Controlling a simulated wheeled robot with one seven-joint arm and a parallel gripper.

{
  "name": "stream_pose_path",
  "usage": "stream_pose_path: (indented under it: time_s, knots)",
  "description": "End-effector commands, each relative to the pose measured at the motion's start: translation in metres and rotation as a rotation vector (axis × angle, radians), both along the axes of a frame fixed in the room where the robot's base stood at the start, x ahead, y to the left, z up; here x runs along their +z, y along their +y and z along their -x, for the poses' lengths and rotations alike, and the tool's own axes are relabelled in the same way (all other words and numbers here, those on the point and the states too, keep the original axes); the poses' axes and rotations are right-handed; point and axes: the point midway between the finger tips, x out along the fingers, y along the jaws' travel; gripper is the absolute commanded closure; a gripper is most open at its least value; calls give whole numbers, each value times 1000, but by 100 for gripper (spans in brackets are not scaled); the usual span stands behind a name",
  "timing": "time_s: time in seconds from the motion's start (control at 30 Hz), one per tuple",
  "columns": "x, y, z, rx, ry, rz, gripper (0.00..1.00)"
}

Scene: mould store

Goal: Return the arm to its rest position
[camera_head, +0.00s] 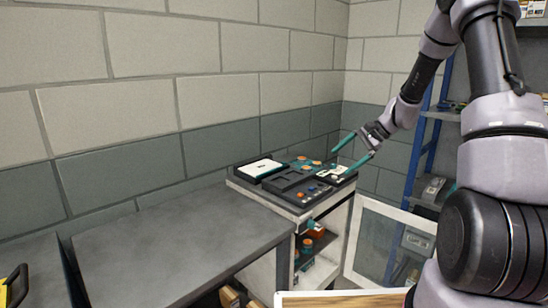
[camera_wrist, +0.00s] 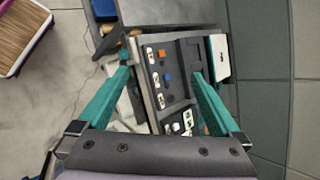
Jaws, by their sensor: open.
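My gripper (camera_head: 356,153) has two long teal fingers. In the head view it is raised at the end of my arm, over the right end of a dark tray (camera_head: 300,208) on a small cabinet. The fingers are spread wide with nothing between them. In the wrist view my gripper (camera_wrist: 160,75) is also open. The tray (camera_wrist: 181,96) shows beyond and between the fingers there, with an orange block, a blue block and several white cards on it. I cannot tell the exact height of the fingertips above the tray.
A grey table (camera_head: 180,240) stands left of the cabinet (camera_head: 338,222), its top mostly bare. The cabinet's pale-framed door (camera_head: 392,240) stands open to the right. A blue-posted shelf rack (camera_head: 424,135) is at the right. A block wall (camera_head: 220,120) runs close behind.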

Motion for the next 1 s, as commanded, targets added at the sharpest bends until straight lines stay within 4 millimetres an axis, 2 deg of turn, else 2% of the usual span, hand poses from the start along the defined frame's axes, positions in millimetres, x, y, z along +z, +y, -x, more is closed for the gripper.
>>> stream_pose_path:
  time_s: [0.03, 0.2, 0.5, 0.7, 0.9, 1.0]
  knots:
    - [24, 4, 11, 33, -33, 43, 0]
    - [86, 12, 55, 127, -124, 180, 0]
    - [171, 17, 147, 248, -297, 414, 0]
    - [208, 12, 212, 301, -424, 560, 0]
    - [228, 2, 270, 329, -544, 684, 0]
    - [231, -3, 289, 334, -588, 724, 0]
